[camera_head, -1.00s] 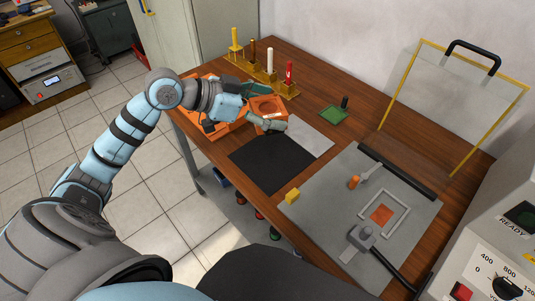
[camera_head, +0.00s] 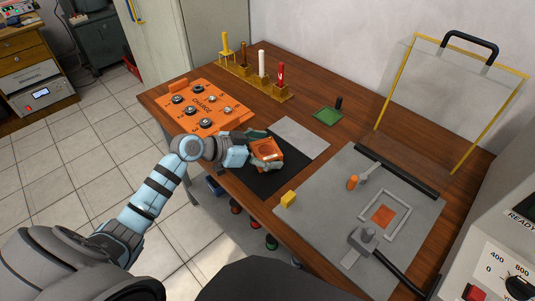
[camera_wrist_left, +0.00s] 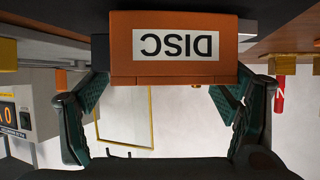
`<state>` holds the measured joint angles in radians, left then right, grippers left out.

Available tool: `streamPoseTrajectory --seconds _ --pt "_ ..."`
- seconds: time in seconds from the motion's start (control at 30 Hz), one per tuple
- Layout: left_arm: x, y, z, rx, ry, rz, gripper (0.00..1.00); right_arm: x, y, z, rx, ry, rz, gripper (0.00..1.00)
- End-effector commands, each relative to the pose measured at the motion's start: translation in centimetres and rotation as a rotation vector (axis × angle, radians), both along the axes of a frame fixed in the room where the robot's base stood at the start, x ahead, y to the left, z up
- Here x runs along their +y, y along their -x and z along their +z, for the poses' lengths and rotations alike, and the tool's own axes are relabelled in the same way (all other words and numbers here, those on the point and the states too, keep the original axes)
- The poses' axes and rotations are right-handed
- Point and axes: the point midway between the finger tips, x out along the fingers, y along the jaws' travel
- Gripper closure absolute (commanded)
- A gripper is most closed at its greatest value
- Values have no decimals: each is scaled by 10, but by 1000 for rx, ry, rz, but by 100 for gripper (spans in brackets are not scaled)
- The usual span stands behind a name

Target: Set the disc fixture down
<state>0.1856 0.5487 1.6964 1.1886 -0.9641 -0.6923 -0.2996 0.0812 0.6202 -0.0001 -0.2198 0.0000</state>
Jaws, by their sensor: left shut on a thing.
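The disc fixture (camera_head: 267,151) is an orange block with a round mark on top. My left gripper (camera_head: 264,158) is shut on it, over the black mat (camera_head: 262,180) near the table's front edge. In the left wrist view the fixture (camera_wrist_left: 180,70) shows its white DISC label upside down between the two green fingers (camera_wrist_left: 160,110). I cannot tell whether its underside touches the mat. My right gripper is not in view.
An orange CHARGE tray (camera_head: 190,90) with several round posts lies to the left. A light grey sheet (camera_head: 300,135) is behind the mat. A grey plate (camera_head: 340,230) with a small yellow block (camera_head: 288,199) is to the right. Colored handles (camera_head: 262,66) stand in a rack at the back.

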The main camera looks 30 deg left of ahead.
Motion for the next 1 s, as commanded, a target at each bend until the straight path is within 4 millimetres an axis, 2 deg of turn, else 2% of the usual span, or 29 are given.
streamPoseTrajectory --seconds 0.37,0.4,0.5,0.9,1.0 --pt "0 0 -6 -5 0 -1 78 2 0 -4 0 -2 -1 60" --pt "0 0 -5 -2 -1 0 12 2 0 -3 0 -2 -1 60" --pt "0 0 -5 -2 -1 0 0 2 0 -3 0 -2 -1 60" --pt "1 0 0 -2 -1 0 0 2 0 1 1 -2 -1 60" --pt "9 9 4 -2 -6 2 0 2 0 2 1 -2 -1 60"
